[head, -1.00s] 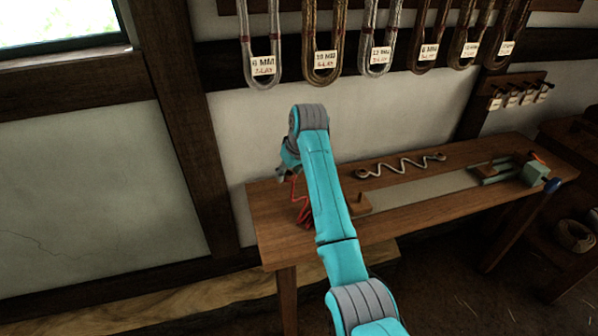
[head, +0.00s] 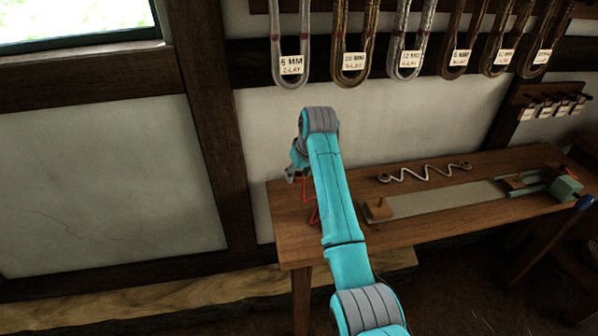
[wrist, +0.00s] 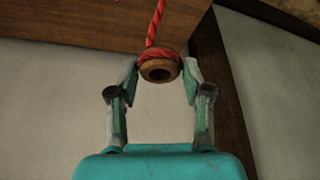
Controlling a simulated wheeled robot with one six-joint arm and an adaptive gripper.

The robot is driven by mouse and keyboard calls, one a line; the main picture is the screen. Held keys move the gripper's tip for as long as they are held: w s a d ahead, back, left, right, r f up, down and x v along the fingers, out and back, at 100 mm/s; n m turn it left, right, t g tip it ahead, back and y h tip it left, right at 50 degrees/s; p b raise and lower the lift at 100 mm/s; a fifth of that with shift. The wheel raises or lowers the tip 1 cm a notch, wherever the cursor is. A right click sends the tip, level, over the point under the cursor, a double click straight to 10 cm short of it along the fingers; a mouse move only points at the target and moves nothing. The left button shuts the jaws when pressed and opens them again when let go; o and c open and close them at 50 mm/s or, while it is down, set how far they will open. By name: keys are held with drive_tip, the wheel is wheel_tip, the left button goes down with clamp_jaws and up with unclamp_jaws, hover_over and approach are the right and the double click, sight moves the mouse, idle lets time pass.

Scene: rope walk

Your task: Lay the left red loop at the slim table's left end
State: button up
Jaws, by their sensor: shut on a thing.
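The slim table (head: 293,222) stands along the wall, with its left end below my gripper. My gripper (head: 293,173) shows in the head view over that end, partly behind my arm. Red cord runs up from the ring in that view. In the head view, the red loop (head: 313,206) hangs down toward the tabletop; my arm hides part of it. I cannot tell whether it touches the wood.
A green clamp-like device (head: 566,188) is at the right end. Labelled rope hanks (head: 352,55) hang above. The table's left corner looks bare.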

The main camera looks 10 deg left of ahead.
sight(297, 207)
drive_tip(key=shift+f, duration=6.25)
drive_tip(key=o, duration=0.9)
drive_tip(key=shift+o, duration=0.2)
drive_tip(key=shift+r, duration=0.1)
drive_tip(key=v, duration=1.2)
